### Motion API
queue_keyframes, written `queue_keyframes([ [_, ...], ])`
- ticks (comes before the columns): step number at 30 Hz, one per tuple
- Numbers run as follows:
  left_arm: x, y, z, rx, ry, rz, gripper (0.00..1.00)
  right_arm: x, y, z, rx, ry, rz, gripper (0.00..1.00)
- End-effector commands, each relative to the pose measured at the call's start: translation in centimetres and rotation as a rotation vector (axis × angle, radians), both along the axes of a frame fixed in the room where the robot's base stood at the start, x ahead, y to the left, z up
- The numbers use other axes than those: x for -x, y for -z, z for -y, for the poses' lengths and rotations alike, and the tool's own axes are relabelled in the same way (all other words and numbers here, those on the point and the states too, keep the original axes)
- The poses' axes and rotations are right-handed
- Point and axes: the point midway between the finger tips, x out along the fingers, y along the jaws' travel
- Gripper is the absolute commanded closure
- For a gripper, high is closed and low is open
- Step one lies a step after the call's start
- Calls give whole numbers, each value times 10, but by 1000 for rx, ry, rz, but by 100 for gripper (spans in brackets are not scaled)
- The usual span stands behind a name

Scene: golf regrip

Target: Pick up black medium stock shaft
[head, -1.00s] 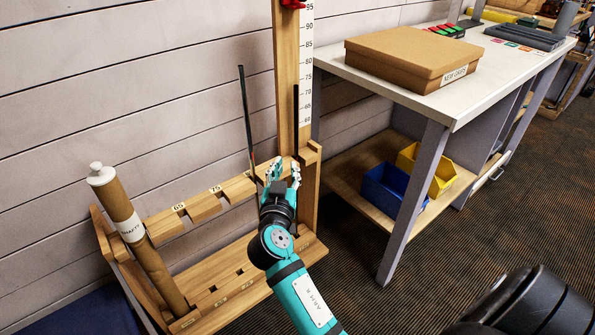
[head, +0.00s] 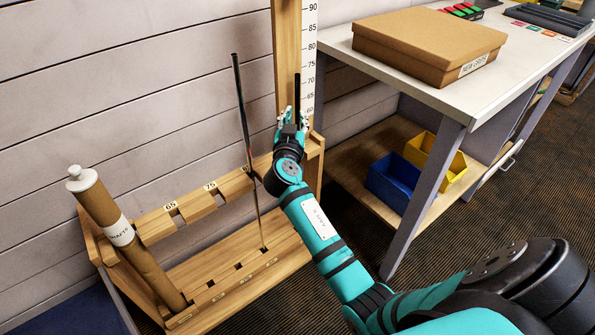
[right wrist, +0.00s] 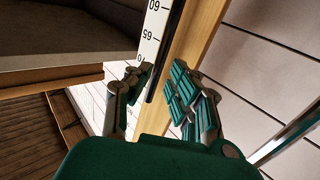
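A long thin shaft (head: 241,95) with a black upper part stands slightly tilted in the wooden rack (head: 205,262), its lower end at the rack's base. A short black upright bar (head: 297,88) lies along the number scale of the wooden post; it also shows in the right wrist view (right wrist: 170,50). I cannot tell whether it is a shaft. My right gripper (head: 290,118) is at the post, right of the tilted shaft. In the right wrist view its fingers (right wrist: 158,92) are spread, with the black bar's end between or behind them. I see no contact. My left gripper is not in view.
A cardboard tube (head: 108,215) with a white cap leans at the rack's left end. A white-topped bench (head: 480,100) with a cardboard box (head: 430,45) stands right; blue (head: 393,185) and yellow bins (head: 440,160) sit on its lower shelf. The plank wall is close behind.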

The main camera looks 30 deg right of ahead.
Motion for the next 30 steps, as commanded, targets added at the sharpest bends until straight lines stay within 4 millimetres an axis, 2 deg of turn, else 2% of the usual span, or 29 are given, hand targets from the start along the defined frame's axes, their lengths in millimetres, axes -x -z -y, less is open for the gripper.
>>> queue_keyframes([
  [8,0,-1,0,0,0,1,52,-18,1,14,0,-1,0,81],
  [18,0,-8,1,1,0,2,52,-52,6,40,0,-2,0,81],
  [26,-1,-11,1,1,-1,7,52,-54,6,42,-1,-2,0,81],
  [30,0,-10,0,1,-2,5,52,-54,6,42,-1,-2,0,98],
])
